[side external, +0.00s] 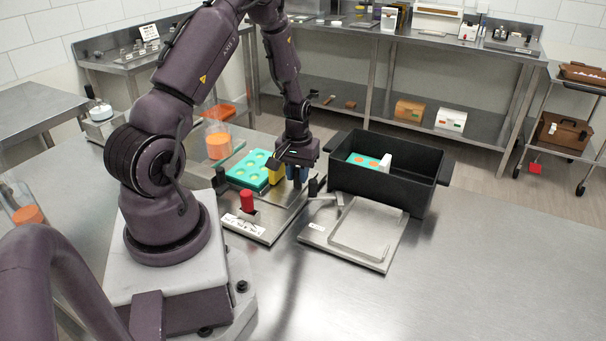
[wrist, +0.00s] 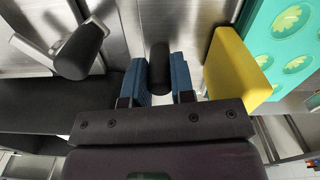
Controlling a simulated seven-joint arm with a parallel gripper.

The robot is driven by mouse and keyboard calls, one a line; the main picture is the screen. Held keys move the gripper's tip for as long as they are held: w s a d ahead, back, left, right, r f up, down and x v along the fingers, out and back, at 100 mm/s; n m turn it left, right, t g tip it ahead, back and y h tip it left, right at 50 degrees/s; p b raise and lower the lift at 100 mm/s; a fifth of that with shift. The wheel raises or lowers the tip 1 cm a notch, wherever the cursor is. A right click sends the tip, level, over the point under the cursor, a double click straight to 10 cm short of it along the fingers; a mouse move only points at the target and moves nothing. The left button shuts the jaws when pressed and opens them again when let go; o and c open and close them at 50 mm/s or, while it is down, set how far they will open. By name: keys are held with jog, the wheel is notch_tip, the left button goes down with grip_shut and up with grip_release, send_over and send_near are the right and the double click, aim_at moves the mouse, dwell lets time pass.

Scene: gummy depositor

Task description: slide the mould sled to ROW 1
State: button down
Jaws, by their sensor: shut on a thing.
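The teal mould (side external: 248,170) with round cavities lies on the metal depositor base by my arm, with a yellow block (side external: 276,174) at its right end. In the wrist view the mould (wrist: 292,45) and yellow block (wrist: 238,66) are at the right. My gripper (side external: 294,174) is low over the base, just right of the yellow block. In the wrist view its blue fingers (wrist: 160,80) are shut on an upright black knob (wrist: 158,66). What the knob joins below is hard to see. I cannot read a ROW 1 mark.
A second black handle (wrist: 80,50) on a metal lever stands left of my fingers in the wrist view. A red knob (side external: 247,200) stands at the base's front. A black bin (side external: 425,190) and a metal tray (side external: 390,237) lie right. The front right tabletop is clear.

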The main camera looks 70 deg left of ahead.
jog(key=s+a, duration=0.4)
jog(key=shift+s+a, duration=0.4)
jog(key=c, duration=1)
grip_release()
jog(key=shift+o, duration=0.2)
jog(key=shift+r, duration=0.1)
notch_tip(320, 180, up, 13)
jog(key=shift+f, duration=0.1)
